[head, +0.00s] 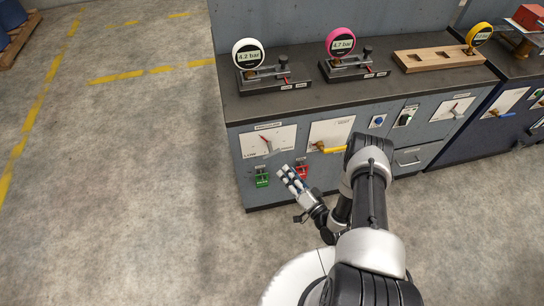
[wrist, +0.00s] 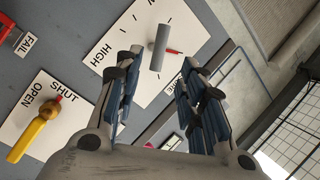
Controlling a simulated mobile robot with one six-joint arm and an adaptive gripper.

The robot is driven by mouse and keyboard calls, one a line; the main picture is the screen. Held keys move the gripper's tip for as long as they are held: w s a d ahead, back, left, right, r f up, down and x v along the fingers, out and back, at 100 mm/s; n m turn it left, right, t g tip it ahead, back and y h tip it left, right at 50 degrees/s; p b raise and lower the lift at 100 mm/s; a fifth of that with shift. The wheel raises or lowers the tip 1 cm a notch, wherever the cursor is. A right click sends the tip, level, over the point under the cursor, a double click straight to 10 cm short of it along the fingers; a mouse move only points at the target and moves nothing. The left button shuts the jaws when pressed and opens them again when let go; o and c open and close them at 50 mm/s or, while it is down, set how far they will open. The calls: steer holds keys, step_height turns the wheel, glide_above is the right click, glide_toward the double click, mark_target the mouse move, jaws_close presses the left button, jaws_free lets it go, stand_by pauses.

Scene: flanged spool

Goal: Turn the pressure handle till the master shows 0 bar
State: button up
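The pressure handle (head: 267,145) is a grey bar on a white dial plate at the left of the cabinet front. In the wrist view the handle (wrist: 160,47) stands out from the plate (wrist: 150,20), with a red pointer beside it and the word HIGH at one side. My gripper (head: 285,172) is open and empty, below and right of the dial in the head view. In the wrist view the handle shows between and ahead of my open fingers (wrist: 159,65), apparently apart from them. A white gauge (head: 248,54) reads 4.2 bar and a pink gauge (head: 340,43) 4.7 bar; which is the master is unclear.
A yellow OPEN/SHUT lever (head: 330,149) sits right of the dial; it also shows in the wrist view (wrist: 35,135). Green (head: 262,180) and red (head: 302,172) boxes hang below. A yellow gauge (head: 480,35) stands by a wooden block (head: 438,60). Floor at left is clear.

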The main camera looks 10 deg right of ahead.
mark_target(273, 156)
steer(key=b+x, duration=0.2)
steer(key=x, duration=0.9)
steer(key=shift+b, duration=0.3)
steer(key=shift+c, duration=0.3)
jaws_close()
